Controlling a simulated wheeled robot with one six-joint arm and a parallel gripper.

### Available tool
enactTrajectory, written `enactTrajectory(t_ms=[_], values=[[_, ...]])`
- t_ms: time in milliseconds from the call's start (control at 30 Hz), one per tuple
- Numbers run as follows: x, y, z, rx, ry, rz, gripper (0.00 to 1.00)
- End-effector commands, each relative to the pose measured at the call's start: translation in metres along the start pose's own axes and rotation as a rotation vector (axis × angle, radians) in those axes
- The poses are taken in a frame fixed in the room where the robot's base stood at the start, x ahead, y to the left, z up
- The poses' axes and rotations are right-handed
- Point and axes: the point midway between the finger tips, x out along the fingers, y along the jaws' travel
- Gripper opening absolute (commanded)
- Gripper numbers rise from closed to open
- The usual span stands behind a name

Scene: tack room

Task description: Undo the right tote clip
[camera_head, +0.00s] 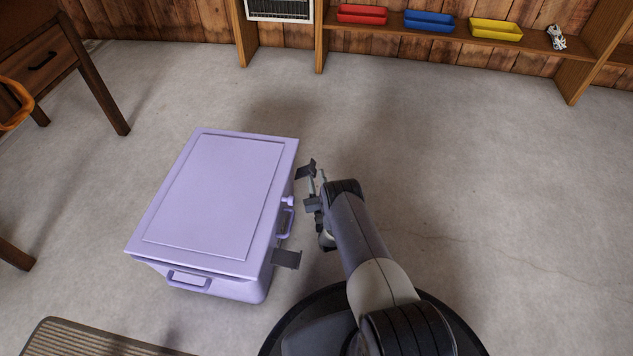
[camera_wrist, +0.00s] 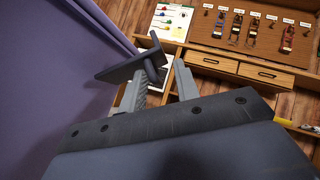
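The lavender tote (camera_head: 214,190) stands on the floor with its lid on. On its right side a lavender knob (camera_head: 287,201) and a loop-shaped latch (camera_head: 287,222) show, likely the right clip. My gripper (camera_head: 309,187) is just right of the tote's right side, near its far half; its two dark finger plates look apart, with nothing between them. In the wrist view the tote's wall (camera_wrist: 50,80) fills the left, beside a dark finger plate (camera_wrist: 135,63); the clip cannot be made out there.
A dark grey plate (camera_head: 287,259) sticks out by the tote's near right corner; I cannot tell what it belongs to. A wooden desk (camera_head: 45,55) stands at the left and a striped mat (camera_head: 95,338) lies in front. The floor to the right is clear.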

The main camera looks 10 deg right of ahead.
Motion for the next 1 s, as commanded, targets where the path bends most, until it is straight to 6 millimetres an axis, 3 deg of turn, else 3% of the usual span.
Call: enactTrajectory(t_ms=[100, 400, 1000], values=[[0.019, -0.015, 0.018, 0.000, -0.001, -0.001, 0.30], [0.043, -0.033, 0.041, -0.001, -0.004, -0.006, 0.30], [0.048, -0.032, 0.041, -0.001, -0.006, -0.007, 0.30]])
